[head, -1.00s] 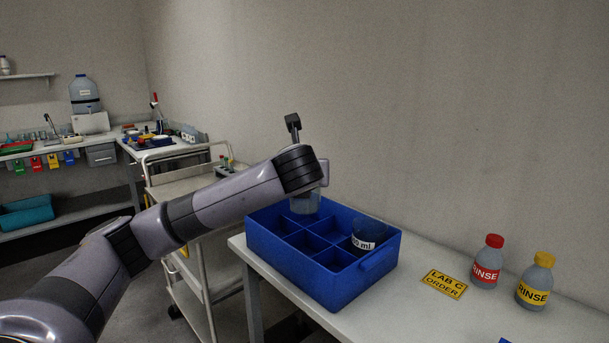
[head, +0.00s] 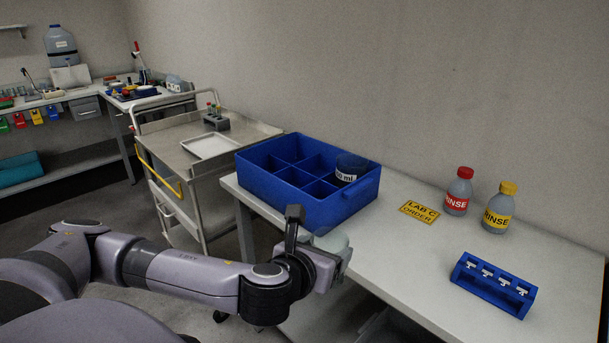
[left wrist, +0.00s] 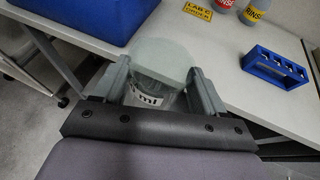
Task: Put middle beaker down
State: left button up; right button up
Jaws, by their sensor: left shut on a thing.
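My left gripper (left wrist: 157,88) is shut on a clear beaker (left wrist: 162,60) with a black-and-white "ml" label. The beaker's pale round top also shows in the head view (head: 333,240), where my left gripper (head: 325,255) holds it at the front edge of the white table. The wrist view cannot settle whether the beaker touches the table; its lower part is hidden. A second beaker (head: 351,165), dark inside and with a white "ml" label, stands in the right back compartment of the blue divided crate (head: 345,205). My right gripper is not in view.
The white table (head: 400,265) has free room in front of the crate. A yellow "LAB C ORDER" sign (head: 419,212), a red-capped rinse bottle (head: 458,192), a yellow-capped one (head: 498,208) and a blue slotted rack (head: 493,285) occupy its right side. A cart (head: 190,165) stands left.

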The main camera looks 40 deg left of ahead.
pick_arm(q)
jog(key=s+d+f+m+h, duration=0.2)
jog(key=s+d+f+h, duration=0.1)
jog(key=d+f, duration=0.4)
jog(key=shift+s+d+f, duration=0.4)
jog(key=shift+s+d, duration=0.3)
jog(key=shift+d, duration=0.1)
jog(key=shift+a, duration=0.3)
